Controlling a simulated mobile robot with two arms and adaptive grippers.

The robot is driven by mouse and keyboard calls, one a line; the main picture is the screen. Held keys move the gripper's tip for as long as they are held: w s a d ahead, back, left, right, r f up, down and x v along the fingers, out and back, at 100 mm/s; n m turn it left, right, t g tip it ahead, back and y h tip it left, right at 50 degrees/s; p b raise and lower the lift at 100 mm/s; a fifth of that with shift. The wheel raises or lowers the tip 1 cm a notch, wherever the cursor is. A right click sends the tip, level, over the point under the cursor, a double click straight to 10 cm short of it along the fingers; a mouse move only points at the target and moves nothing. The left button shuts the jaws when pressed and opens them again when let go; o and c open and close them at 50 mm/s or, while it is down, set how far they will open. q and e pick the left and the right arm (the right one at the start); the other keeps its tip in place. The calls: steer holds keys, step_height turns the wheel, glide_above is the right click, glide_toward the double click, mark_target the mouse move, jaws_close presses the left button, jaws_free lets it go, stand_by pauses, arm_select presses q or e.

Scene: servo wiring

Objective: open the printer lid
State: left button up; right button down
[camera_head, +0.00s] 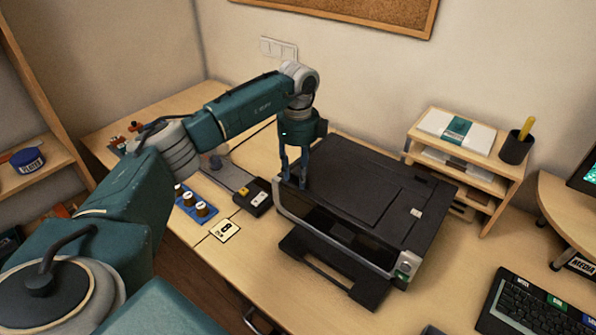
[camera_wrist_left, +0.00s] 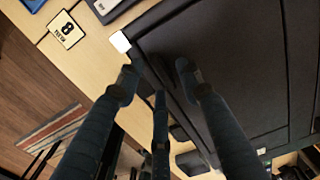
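The black printer (camera_head: 340,235) stands on the wooden desk, and its lid (camera_head: 365,190) lies flat and shut. My left gripper (camera_head: 292,182) comes down at the lid's left corner with its fingers pointing down. In the left wrist view the fingers of my left gripper (camera_wrist_left: 157,74) are spread apart with nothing between them. The dark lid (camera_wrist_left: 230,60) fills the right of that view, and one finger is over it while another is near its edge. I cannot tell whether they touch it. My right gripper is in neither view.
A wooden shelf unit with paper (camera_head: 456,130) and a black pen cup (camera_head: 516,147) stand right of the printer. A keyboard (camera_head: 535,305) lies at the lower right. A number card (camera_head: 225,230) and a blue tray (camera_head: 192,208) lie left of the printer. A wall is behind.

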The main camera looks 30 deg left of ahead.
arm_select(q)
steer(key=shift+f, duration=0.25)
jaws_close()
steer(key=shift+r, duration=0.15)
